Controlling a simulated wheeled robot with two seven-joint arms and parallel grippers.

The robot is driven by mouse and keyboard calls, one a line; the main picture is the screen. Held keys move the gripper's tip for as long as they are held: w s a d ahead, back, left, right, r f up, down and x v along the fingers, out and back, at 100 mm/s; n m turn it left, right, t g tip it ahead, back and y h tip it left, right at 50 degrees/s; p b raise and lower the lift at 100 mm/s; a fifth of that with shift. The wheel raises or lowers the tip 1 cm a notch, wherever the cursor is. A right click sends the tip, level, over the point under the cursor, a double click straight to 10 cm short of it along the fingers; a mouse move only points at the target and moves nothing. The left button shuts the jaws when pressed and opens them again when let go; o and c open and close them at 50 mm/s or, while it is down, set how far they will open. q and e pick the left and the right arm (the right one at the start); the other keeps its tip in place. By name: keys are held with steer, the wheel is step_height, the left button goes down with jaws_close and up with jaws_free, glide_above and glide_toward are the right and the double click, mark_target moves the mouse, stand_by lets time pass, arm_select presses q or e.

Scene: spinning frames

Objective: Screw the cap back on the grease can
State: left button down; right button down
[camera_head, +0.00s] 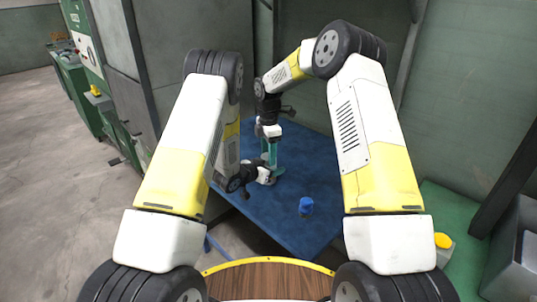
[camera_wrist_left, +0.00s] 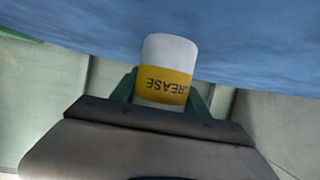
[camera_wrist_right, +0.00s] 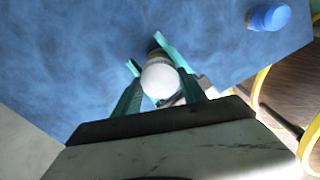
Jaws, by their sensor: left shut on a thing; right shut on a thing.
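The grease can shows in the left wrist view (camera_wrist_left: 168,72) as a white can with a yellow band and upside-down lettering. My left gripper (camera_head: 268,178) is shut on it from the side, low over the blue table. In the right wrist view, a rounded white top (camera_wrist_right: 160,80), apparently the cap, lies between the teal fingers of my right gripper (camera_wrist_right: 149,60), with a bit of yellow beyond it. My right gripper (camera_head: 270,160) points down from above and is shut on this top. Whether the cap is seated or threaded on the can is hidden.
The blue table top (camera_head: 265,215) is mostly clear. A small blue object (camera_head: 306,206) stands on it nearer to me and also shows in the right wrist view (camera_wrist_right: 268,16). Green-grey walls stand behind. A yellow-topped box (camera_head: 443,242) is at the right.

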steer(key=m, duration=0.3)
steer(key=c, duration=0.6)
jaws_free()
steer(key=shift+c, duration=0.2)
steer(key=shift+r, duration=0.1)
steer(key=shift+r, duration=2.2)
steer(key=o, duration=0.6)
steer(key=shift+c, duration=0.2)
